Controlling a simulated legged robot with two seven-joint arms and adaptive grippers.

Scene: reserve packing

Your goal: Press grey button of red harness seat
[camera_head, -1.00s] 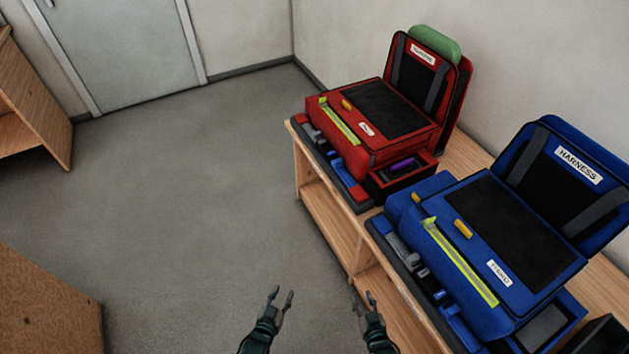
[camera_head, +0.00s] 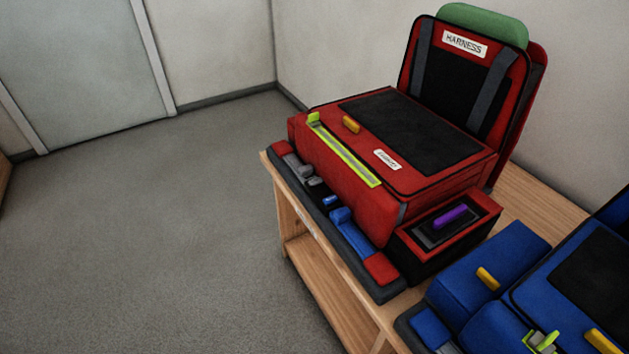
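The red harness seat (camera_head: 395,150) stands on a wooden bench, with a black pad on top and an upright back labelled HARNESS. Along its front lower edge runs a dark ledge (camera_head: 379,290) with red end blocks, small grey parts (camera_head: 308,171) and blue parts (camera_head: 350,231). The grey parts sit near the ledge's left end; I cannot tell which of them is the button or whether it is pressed. Neither of my grippers is in view now.
A blue harness seat (camera_head: 487,262) stands close to the right, cut off by the frame. A red-rimmed black box (camera_head: 462,239) with a purple handle (camera_head: 450,216) adjoins the red seat. The wooden bench (camera_head: 316,290) has open floor (camera_head: 150,230) to its left.

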